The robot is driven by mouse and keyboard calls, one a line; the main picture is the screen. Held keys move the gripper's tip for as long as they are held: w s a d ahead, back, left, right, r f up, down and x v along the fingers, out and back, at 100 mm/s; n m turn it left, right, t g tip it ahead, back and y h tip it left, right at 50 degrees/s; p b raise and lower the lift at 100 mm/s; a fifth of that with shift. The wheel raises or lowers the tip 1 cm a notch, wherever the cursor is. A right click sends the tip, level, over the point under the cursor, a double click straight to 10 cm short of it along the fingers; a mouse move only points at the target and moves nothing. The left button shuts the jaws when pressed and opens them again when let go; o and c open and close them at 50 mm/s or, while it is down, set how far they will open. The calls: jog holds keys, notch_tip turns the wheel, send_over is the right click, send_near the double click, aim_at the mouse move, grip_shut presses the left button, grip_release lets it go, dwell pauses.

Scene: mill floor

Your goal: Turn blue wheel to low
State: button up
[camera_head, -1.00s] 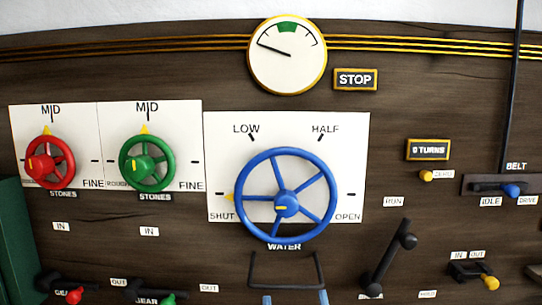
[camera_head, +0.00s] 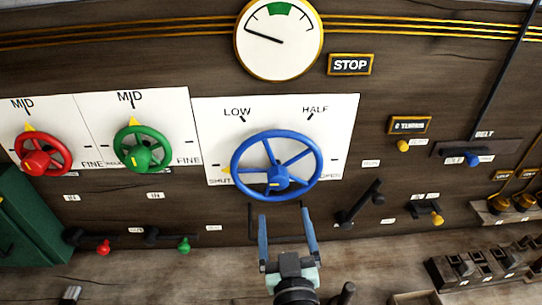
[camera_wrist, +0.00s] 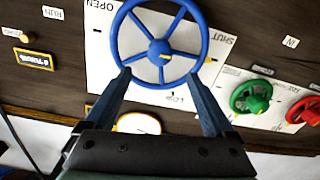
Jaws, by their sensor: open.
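The blue wheel (camera_head: 235,154) is mounted on a white plate (camera_head: 210,115) marked SHUT, LOW, HALF and OPEN. Its yellow pointer is at the left, by SHUT; LOW (camera_head: 237,112) is at the upper left. My gripper (camera_head: 284,212) is open and empty, its two fingers just below the wheel in the head view. In the wrist view, which is turned over, the blue wheel (camera_wrist: 118,45) lies beyond my fingertips (camera_wrist: 158,76), which overlap its rim near the LOW side. I cannot tell whether they touch it.
Red (camera_head: 58,140) and green (camera_head: 160,140) wheels are at the left, their pointers near MID. A round gauge (camera_head: 278,55) is above. A black lever (camera_head: 360,203) sits close to the right of my gripper. Red and green handled levers are at lower left.

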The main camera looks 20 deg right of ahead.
aim_at(278, 185)
jog(key=p+x, duration=0.1)
jog(key=x, duration=1.2)
jog(key=shift+s, duration=0.1)
jog(key=shift+c, duration=0.3)
jog(key=c, duration=1.3)
jog(key=shift+m, duration=0.4)
jog(key=m, duration=0.4)
jog(key=shift+m, duration=0.4)
jog(key=m, duration=0.6)
jog(key=shift+m, duration=0.3)
